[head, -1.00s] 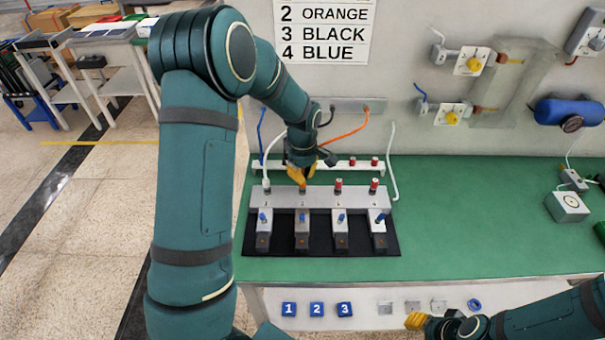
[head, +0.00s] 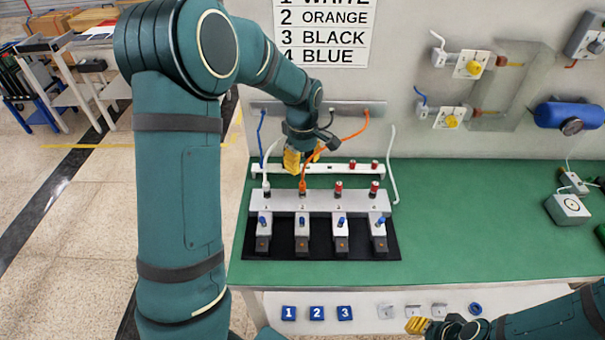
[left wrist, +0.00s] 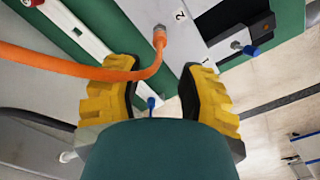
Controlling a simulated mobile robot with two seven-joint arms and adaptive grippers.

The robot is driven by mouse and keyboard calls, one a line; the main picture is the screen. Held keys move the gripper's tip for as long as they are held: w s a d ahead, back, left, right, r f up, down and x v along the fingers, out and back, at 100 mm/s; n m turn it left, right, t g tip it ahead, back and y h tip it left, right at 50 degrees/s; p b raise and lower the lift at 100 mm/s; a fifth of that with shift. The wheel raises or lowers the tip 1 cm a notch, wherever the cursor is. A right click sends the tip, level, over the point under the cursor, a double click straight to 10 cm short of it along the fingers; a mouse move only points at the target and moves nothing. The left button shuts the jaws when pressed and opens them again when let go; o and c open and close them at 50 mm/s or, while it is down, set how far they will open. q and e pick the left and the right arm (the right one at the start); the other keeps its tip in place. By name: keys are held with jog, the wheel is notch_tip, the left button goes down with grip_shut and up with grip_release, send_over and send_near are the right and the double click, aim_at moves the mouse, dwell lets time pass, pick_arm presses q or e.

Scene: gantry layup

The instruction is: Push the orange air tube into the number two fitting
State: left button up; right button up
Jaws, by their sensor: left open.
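The orange air tube (head: 352,134) runs from the wall bar down to the number two fitting (head: 302,194). Its end stands upright at that fitting; how deep it sits I cannot tell. In the left wrist view the orange tube (left wrist: 90,68) bends across above one finger and meets the fitting beside the printed 2 (left wrist: 160,30). My left gripper (head: 303,160) is open, above and behind the fitting, with its fingers apart in the left wrist view (left wrist: 158,105). The tube passes close to one finger; contact is unclear. My right gripper (head: 418,325) is at the lower right, its jaws unclear.
The grey manifold (head: 320,201) has a white tube (head: 266,172) at the first fitting and red-topped fittings (head: 339,187) at three and four. Blue-levered valves stand in front on a black mat (head: 320,249). A white rail (head: 345,170) lies behind.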

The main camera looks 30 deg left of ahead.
pick_arm(q)
jog(key=shift+r, duration=2.8)
